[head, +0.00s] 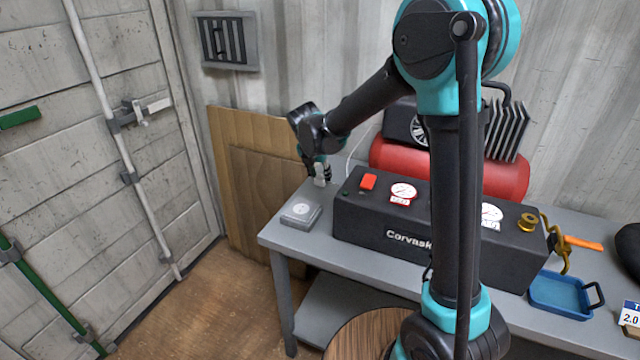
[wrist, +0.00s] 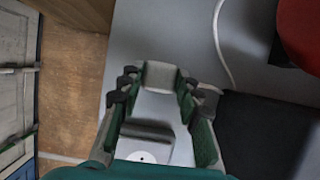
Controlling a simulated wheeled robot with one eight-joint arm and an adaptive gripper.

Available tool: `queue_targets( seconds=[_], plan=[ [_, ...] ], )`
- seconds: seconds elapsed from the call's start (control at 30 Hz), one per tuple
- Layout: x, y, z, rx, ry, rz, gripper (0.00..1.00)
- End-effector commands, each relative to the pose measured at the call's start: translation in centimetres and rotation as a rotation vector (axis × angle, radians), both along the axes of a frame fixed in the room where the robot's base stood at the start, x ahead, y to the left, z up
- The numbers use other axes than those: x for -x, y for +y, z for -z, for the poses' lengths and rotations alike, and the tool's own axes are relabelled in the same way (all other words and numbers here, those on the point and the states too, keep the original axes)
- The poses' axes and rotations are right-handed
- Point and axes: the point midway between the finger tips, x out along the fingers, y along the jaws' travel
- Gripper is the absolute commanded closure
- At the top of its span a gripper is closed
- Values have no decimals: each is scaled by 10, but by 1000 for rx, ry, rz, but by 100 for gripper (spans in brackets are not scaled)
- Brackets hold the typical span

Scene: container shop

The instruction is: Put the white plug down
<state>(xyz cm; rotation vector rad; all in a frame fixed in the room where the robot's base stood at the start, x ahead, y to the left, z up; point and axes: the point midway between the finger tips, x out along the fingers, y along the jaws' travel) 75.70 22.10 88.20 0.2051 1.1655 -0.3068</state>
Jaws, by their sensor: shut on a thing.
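The white plug (head: 319,176) hangs below my gripper (head: 315,162) at the left end of the grey table. In the wrist view a pale grey-white block, which looks like the plug (wrist: 160,75), sits between the fingertips of my gripper (wrist: 157,88). The gripper is shut on it. The plug appears to be above the tabletop, near the back edge of a small grey box with a round white face (head: 300,211). The gap between plug and table is hard to judge.
A black control box (head: 380,232) with gauges stands right of the plug, with a red tank (head: 400,160) behind it. A thin white cord (wrist: 219,50) curves on the grey table (head: 310,245). A blue tray (head: 560,295) lies at the right.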

Motion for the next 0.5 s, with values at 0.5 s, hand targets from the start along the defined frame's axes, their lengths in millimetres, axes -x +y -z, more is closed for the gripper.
queue_targets(
  seconds=[0.5],
  plan=[
    [0,0,33,0,0,0,100]
  ],
)
